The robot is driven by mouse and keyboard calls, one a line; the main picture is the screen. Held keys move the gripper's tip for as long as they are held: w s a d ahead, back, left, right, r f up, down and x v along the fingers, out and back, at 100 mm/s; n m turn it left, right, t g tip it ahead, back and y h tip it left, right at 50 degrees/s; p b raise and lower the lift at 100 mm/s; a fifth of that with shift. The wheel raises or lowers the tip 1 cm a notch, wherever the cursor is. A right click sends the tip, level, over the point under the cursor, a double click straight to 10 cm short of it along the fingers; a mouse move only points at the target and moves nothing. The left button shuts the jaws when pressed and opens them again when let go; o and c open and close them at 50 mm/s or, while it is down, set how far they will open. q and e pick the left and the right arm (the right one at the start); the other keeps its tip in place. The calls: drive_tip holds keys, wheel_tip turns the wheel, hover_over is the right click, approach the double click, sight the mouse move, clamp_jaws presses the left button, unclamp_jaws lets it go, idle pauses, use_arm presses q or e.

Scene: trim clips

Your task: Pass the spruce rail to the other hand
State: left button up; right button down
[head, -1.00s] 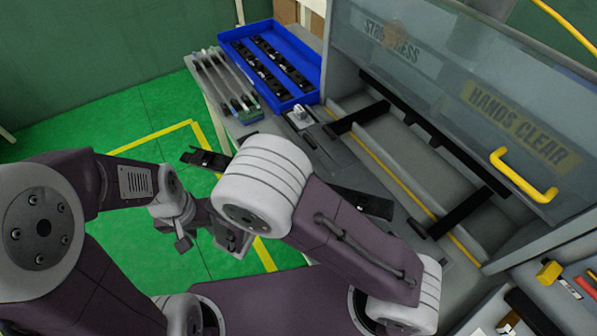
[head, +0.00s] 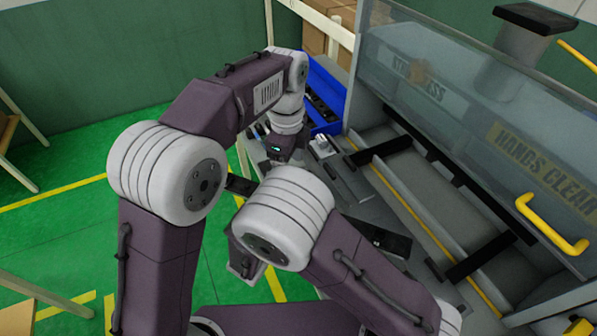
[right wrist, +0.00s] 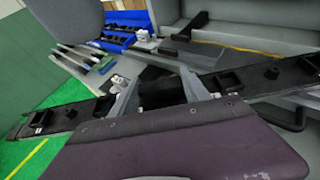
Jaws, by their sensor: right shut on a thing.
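The spruce rail is a long dark strip (head: 380,238) with black clip-like fittings along it. In the head view its two ends show on either side of my right arm, which hides its middle. In the right wrist view the rail (right wrist: 52,122) crosses the picture from left to right. My right gripper (right wrist: 160,92) is shut on it near the middle. My left gripper (head: 276,160) points down beyond the rail's left end in the head view. Its fingers are too hidden to tell whether they are open, and I see no contact with the rail.
A blue bin (head: 328,92) with black parts stands at the back of the bench. A tray of grey rods (right wrist: 84,58) lies near it. A press with a clear guard and yellow handle (head: 553,228) fills the right side. Green floor is open at left.

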use_arm(q)
drive_tip(key=shift+m, duration=0.3)
drive_tip(key=f, duration=0.4)
drive_tip(key=s+d+f, duration=0.1)
drive_tip(key=f, duration=0.3)
drive_tip(key=d+f, duration=0.1)
drive_tip(key=f, duration=0.4)
drive_tip(key=shift+s, duration=0.2)
drive_tip(key=c, duration=1.5)
clamp_jaws()
use_arm(e)
drive_tip(key=shift+c, duration=2.2)
unclamp_jaws()
